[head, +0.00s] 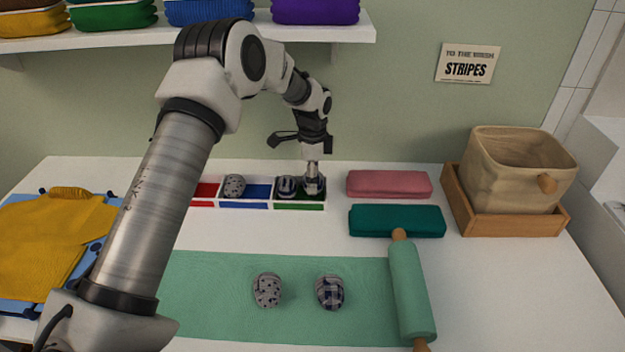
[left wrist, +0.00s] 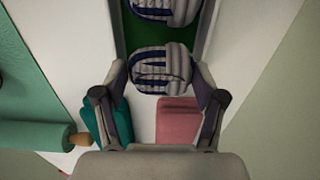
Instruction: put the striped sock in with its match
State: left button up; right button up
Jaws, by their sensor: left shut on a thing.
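My left gripper (head: 313,183) is shut on a rolled sock with dark blue and pale stripes (left wrist: 160,72). It holds this sock at the right end of the green compartment (head: 300,206) of the divided tray. A second striped sock (head: 287,186) sits in the same compartment, just left of the held one; it also shows at the top of the left wrist view (left wrist: 165,10). I cannot tell whether the held sock touches the compartment floor. My right gripper is not in view.
The blue compartment (head: 257,191) holds a spotted sock (head: 235,185). The red compartment (head: 205,190) is partly hidden by my arm. A spotted sock (head: 267,290) and a checked sock (head: 330,292) lie on the green mat (head: 220,270). Folded pink (head: 388,184) and teal (head: 396,221) cloths lie right of the tray.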

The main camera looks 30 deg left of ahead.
pick_arm(q)
jog(key=shift+f, duration=0.85)
jog(key=shift+f, duration=0.1)
jog(key=o, duration=1.2)
notch_tip(320, 180, up, 8)
jog(key=shift+f, duration=0.1)
